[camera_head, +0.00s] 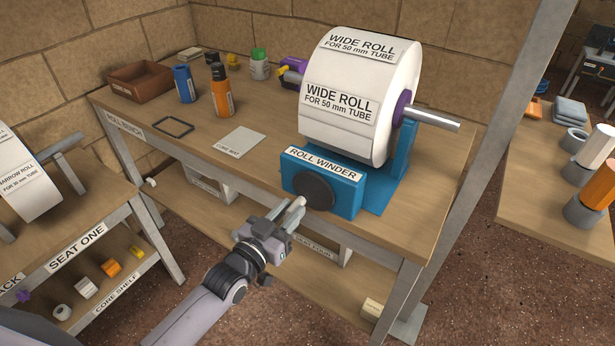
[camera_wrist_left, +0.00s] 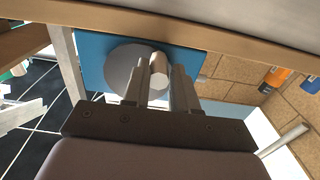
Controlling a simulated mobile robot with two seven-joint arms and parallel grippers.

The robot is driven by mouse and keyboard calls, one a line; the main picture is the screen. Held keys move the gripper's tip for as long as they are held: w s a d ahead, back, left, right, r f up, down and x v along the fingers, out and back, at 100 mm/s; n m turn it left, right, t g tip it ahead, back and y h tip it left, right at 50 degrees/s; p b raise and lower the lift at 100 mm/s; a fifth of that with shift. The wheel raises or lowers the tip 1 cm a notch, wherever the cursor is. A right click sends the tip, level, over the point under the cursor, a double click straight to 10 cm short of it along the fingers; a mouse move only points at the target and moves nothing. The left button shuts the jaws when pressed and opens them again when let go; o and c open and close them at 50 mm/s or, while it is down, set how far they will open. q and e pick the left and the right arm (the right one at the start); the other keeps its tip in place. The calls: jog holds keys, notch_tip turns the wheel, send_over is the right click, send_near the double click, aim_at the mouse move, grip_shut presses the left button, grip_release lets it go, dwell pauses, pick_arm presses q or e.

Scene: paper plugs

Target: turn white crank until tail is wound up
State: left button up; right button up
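The blue roll winder (camera_head: 345,192) stands at the front edge of the roll bench, with a dark round disc (camera_head: 315,187) on its front. The white crank handle (camera_head: 297,204) sticks out from the disc; it also shows in the left wrist view (camera_wrist_left: 160,66). My left gripper (camera_head: 289,216) has its fingers on both sides of the handle and appears shut on it, with no clear gap in the wrist view (camera_wrist_left: 161,85). A large white wide roll (camera_head: 340,115) sits above the winder on a purple core and metal shaft. I cannot make out a loose tail. My right gripper is not in view.
On the bench (camera_head: 430,200) are a brown box (camera_head: 140,82), an orange bottle (camera_head: 221,92), a blue can (camera_head: 184,84), a dark frame (camera_head: 173,127) and a card (camera_head: 239,141). Another table (camera_head: 540,180) stands at right.

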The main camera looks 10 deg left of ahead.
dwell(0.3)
pick_arm(q)
jog(key=shift+w+a+r+p, duration=0.15)
jog(key=shift+a+r+p, duration=0.25)
jog(key=shift+r+p, duration=0.05)
jog(key=shift+c, duration=1.2)
jog(key=shift+w+a+r+p, duration=0.1)
jog(key=shift+a+r+p, duration=0.2)
jog(key=shift+r+p, duration=0.25)
jog(key=shift+o, duration=0.3)
jog(key=shift+r, duration=0.15)
jog(key=shift+c, duration=0.2)
